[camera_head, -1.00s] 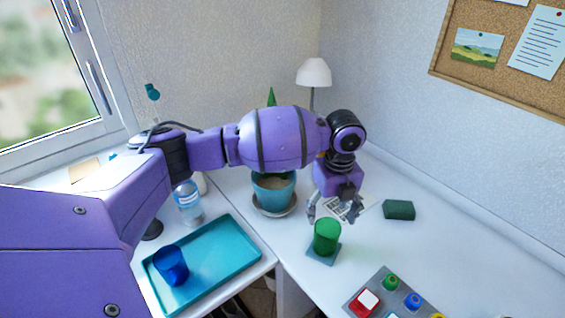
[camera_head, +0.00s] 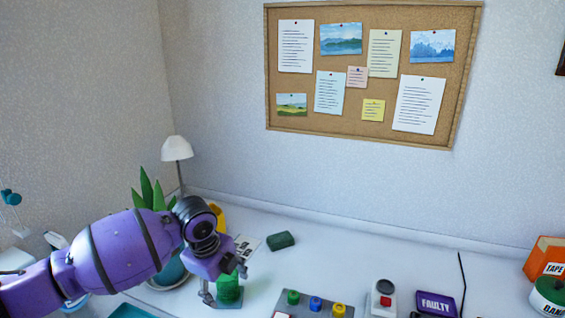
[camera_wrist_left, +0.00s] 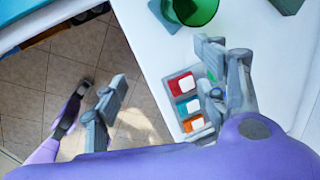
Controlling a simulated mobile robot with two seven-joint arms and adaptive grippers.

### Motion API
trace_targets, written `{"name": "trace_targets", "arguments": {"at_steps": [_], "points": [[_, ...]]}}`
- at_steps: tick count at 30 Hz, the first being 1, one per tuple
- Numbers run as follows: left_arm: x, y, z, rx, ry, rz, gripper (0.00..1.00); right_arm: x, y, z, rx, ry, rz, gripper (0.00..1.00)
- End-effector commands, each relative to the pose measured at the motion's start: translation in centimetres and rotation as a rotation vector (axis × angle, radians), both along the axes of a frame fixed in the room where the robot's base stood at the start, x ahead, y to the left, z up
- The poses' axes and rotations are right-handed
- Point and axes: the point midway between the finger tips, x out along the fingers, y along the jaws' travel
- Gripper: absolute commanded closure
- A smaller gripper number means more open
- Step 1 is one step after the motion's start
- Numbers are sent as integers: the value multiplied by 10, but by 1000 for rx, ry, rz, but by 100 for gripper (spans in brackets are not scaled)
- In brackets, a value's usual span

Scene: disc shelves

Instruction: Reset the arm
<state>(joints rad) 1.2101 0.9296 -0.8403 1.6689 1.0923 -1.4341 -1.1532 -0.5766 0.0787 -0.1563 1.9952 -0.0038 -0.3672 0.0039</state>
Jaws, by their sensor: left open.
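My left arm comes in from the left in the head view, with its wrist bent down. My left gripper (camera_head: 225,284) is open, with its fingers at the green cup (camera_head: 229,289) in that picture.
A button panel (camera_head: 325,307), a grey box with a red button (camera_head: 384,299) and a FAULTY tray (camera_head: 436,304) line the front. A dark green block (camera_head: 280,241) lies behind. A plant (camera_head: 152,190) and lamp (camera_head: 177,150) stand left. The tabletop's middle is clear.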

Motion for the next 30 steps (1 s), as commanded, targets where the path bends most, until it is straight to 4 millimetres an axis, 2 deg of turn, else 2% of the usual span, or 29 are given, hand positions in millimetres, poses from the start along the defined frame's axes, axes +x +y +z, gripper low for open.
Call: {"name": "trace_targets", "arguments": {"at_steps": [3, 8, 13, 17, 20, 23, 26, 30], "points": [[26, -33, 13, -127, -135, 115, 34, 5, 1, 4, 2, -9, 1, 100], [34, -75, 5, -358, -243, 288, 34, 15, 4, 9, 8, -21, 6, 100], [21, -103, -12, -592, -279, 465, 34, 7, 6, 5, 12, 1, 5, 100], [-4, -115, -30, -790, -277, 635, 34, -2, 7, 7, 15, 16, 1, 100], [-29, -112, -45, -933, -271, 785, 34, -1, 8, 11, 18, 12, 3, 100], [-59, -99, -62, -1046, -266, 935, 34, 4, 11, 17, 23, 3, 7, 100], [-93, -78, -81, -1124, -268, 1085, 34, 7, 12, 22, 25, -5, 11, 100], [-152, -40, -111, -1170, -287, 1289, 34, 11, 12, 28, 23, -12, 15, 100]]}}
